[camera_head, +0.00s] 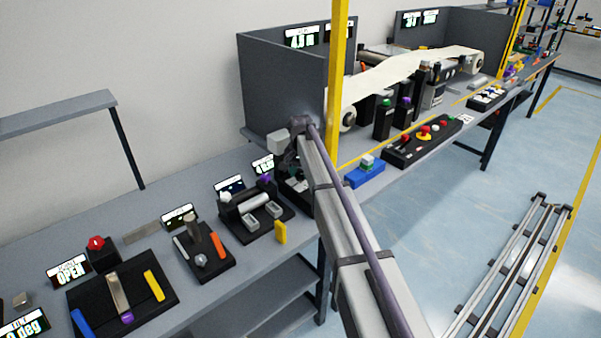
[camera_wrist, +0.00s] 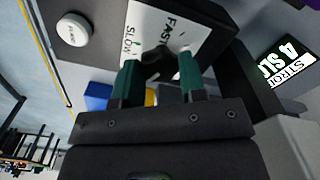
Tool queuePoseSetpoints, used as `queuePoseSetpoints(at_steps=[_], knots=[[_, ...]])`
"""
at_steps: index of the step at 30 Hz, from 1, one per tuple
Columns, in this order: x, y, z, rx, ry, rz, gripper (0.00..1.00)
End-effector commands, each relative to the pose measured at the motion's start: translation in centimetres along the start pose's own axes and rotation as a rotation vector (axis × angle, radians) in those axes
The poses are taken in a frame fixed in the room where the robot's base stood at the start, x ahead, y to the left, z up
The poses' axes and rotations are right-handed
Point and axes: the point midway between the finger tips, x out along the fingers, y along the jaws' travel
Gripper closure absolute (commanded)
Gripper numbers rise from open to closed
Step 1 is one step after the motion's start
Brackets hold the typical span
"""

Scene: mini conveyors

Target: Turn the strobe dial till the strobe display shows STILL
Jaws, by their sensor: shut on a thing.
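My gripper (camera_wrist: 158,75) has its two green fingers on either side of the dark strobe dial (camera_wrist: 157,62) in the wrist view, and it is shut on the dial. The dial sits on a white plate (camera_wrist: 143,18) marked SLOW and FAST. The fingers hide part of it. The strobe display (camera_wrist: 288,66) is at the right of the wrist view, tilted, and reads "STROBE" with "4 SLO", cut off at the frame edge. In the head view my gripper (camera_head: 292,165) reaches down at the bench, and my arm hides the dial.
A white round button (camera_wrist: 73,29) is beside the dial plate. A dark partition (camera_head: 285,85) and yellow post (camera_head: 336,90) stand close to my arm. A blue block (camera_head: 365,177) and a black fixture (camera_head: 257,222) flank it on the bench.

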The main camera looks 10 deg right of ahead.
Motion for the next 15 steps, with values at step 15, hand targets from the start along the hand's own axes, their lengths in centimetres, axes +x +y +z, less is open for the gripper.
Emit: queuePoseSetpoints(at_steps=[15], knots=[[0.02, 0.02, 0.03, -0.486, 0.0, 0.0, 0.86]])
